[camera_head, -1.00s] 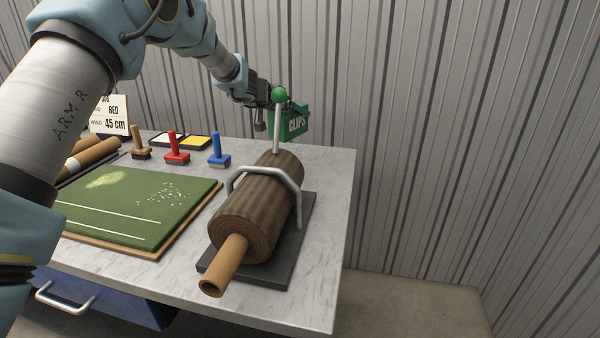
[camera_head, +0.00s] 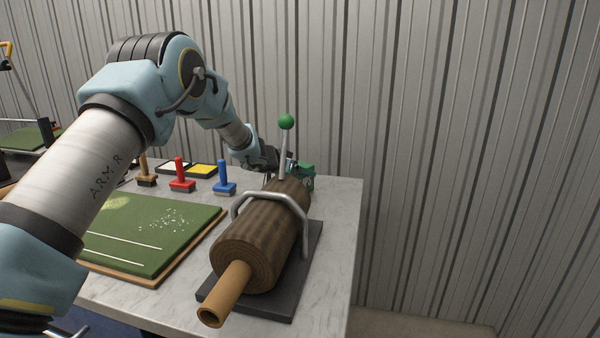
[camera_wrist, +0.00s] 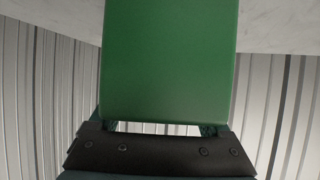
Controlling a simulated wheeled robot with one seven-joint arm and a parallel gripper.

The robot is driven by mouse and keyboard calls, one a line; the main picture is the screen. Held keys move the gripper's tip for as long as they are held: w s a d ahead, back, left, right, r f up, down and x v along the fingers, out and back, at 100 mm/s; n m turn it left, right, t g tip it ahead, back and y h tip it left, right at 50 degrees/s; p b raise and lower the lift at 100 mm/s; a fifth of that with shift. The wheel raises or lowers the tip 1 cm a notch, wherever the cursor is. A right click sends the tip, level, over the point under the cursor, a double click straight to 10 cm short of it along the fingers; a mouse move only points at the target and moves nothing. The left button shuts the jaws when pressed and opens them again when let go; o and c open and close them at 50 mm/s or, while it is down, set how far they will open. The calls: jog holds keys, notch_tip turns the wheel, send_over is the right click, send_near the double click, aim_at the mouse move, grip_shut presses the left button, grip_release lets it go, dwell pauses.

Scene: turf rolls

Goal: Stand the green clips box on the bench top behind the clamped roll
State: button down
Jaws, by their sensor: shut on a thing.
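The green clips box (camera_head: 306,174) shows partly behind the far end of the clamped roll (camera_head: 262,228), low near the back of the bench top (camera_head: 342,215). The roll and the clamp lever hide part of it. My gripper (camera_head: 272,160) is shut on the box. In the wrist view the box (camera_wrist: 168,60) fills the middle, held between the jaws (camera_wrist: 160,128), with a pale surface beyond it. I cannot tell whether the box touches the bench. The brown roll lies on a dark base under a grey clamp (camera_head: 300,215).
The green-knobbed lever (camera_head: 286,122) stands upright close to my gripper. Blue (camera_head: 223,178), red (camera_head: 181,176) and brown stamps stand left of it, near ink pads (camera_head: 200,170). A green turf board (camera_head: 150,230) lies at left. The corrugated wall (camera_head: 450,130) rises behind.

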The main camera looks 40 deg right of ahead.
grip_release()
jog(key=shift+a, duration=0.1)
